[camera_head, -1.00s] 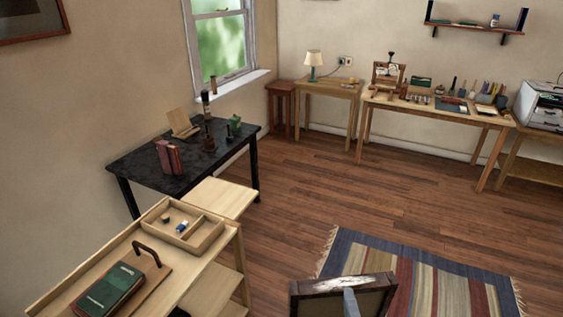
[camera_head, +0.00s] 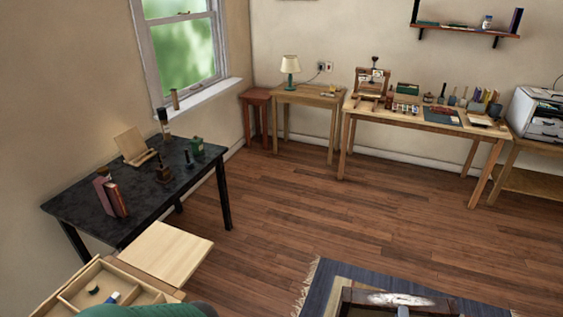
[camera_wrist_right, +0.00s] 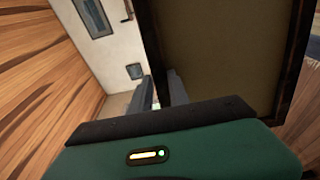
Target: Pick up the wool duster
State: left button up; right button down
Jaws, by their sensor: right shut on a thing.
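I cannot tell for sure which thing is the wool duster. A dark framed panel (camera_head: 360,301) with a whitish patch along its top shows at the bottom of the head view. It fills much of the right wrist view (camera_wrist_right: 225,45). The grey fingers of my right gripper (camera_wrist_right: 158,92) are close together at the panel's edge and shut on it. One grey fingertip (camera_head: 403,311) shows before the panel in the head view. No left gripper fingers show. A green rounded shape (camera_head: 145,311) is cut off at the lower left.
A black table (camera_head: 80,205) at left bears books (camera_head: 111,196), a wooden stand (camera_head: 133,146) and several small upright things. A wooden tray (camera_head: 75,292) lies near a pale board (camera_head: 165,250). A workbench (camera_head: 400,116) stands at the back. Open wooden floor lies between.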

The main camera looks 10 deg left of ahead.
aim_at(189, 164)
jog(key=i+u, duration=0.35)
jog(key=i+l+u, duration=1)
jog(key=u, duration=0.15)
jog(key=i+l+u, duration=0.3)
jog(key=l+u, duration=0.2)
jog(key=i+l+u, duration=0.2)
jog(key=l+u, duration=0.3)
